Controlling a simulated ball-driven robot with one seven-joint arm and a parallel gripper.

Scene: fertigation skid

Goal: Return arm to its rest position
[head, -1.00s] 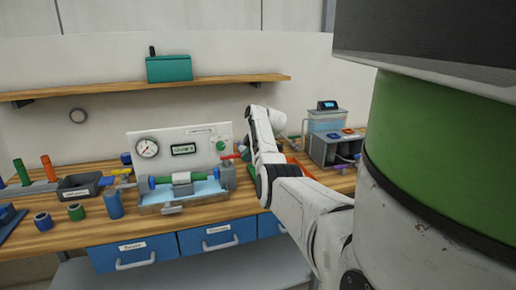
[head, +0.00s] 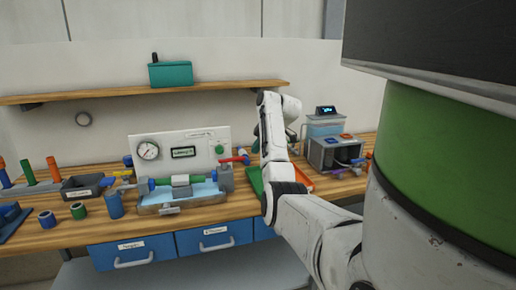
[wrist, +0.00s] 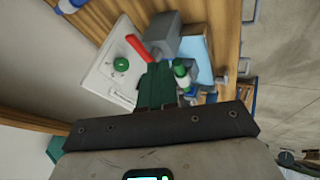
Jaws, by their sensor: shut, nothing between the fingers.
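My white arm (head: 276,135) reaches over the bench in the head view, with its forearm nearly upright and its upper end just below shelf height. My gripper (wrist: 156,75) shows in the wrist view as dark green fingers, shut together and holding nothing. In the head view it is mostly hidden behind the forearm. In the wrist view the fingers overlap the test rig, seen tilted, with its white panel (wrist: 108,70) and red-handled valve (wrist: 138,48); they appear apart from it.
The wooden bench (head: 140,230) carries the gauge panel (head: 165,140), a blue tray with a green pipe (head: 208,188), a grey bin (head: 80,192) and several fittings. A green tray (head: 254,180) lies beside the forearm. A tank unit (head: 335,150) stands right. A shelf (head: 120,93) hangs above.

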